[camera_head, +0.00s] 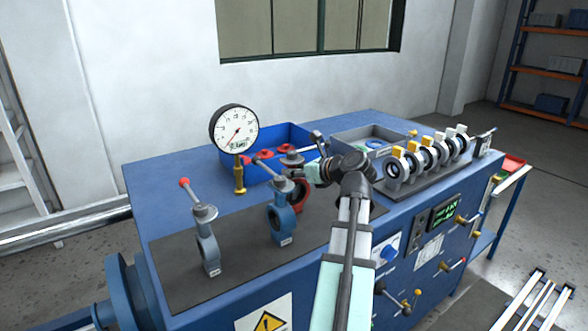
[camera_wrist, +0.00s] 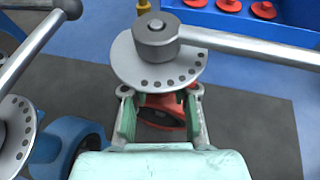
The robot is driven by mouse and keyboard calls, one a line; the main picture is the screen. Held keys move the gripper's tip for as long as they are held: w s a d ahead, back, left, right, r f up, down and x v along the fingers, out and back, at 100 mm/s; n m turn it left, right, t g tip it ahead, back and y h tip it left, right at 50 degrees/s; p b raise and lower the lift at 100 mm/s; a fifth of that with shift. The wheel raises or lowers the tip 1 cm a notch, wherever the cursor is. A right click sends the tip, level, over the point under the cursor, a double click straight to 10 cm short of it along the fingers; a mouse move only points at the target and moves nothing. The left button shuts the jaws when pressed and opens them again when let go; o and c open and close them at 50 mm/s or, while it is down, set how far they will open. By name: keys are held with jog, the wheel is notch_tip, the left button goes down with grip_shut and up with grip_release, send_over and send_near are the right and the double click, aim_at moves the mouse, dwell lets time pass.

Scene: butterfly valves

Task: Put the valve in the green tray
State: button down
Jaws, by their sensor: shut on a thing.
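My gripper (camera_wrist: 161,112) is shut on a red valve (camera_wrist: 165,124), its fingers on either side of the neck below a perforated steel disc with a grey lever. In the head view my gripper (camera_head: 306,174) is at the red valve (camera_head: 300,196), partly hiding it. The valve stands at or just above the dark mat; I cannot tell if it touches. A blue valve (camera_head: 281,220) stands to its left, and a grey-blue valve (camera_head: 208,250) with a red-tipped lever is farther left.
A blue bin (camera_head: 283,136) with red parts is behind the valve. A pressure gauge (camera_head: 234,130) stands at left. A grey bin (camera_head: 350,138) and a row of several ring-shaped valves (camera_head: 428,158) are at right. A red tray (camera_head: 513,163) sits on the right side table.

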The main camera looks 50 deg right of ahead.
jog(key=shift+r, duration=0.1)
jog(key=c, duration=0.9)
grip_release()
jog(key=b+v, duration=0.2)
jog(key=v, duration=0.8)
jog(key=shift+s, duration=0.3)
jog(key=shift+o, duration=0.3)
jog(key=shift+s+r, duration=0.15)
jog(key=shift+s, duration=0.2)
jog(key=o, duration=0.4)
jog(key=shift+s+a+r, duration=0.1)
jog(key=shift+s, duration=0.2)
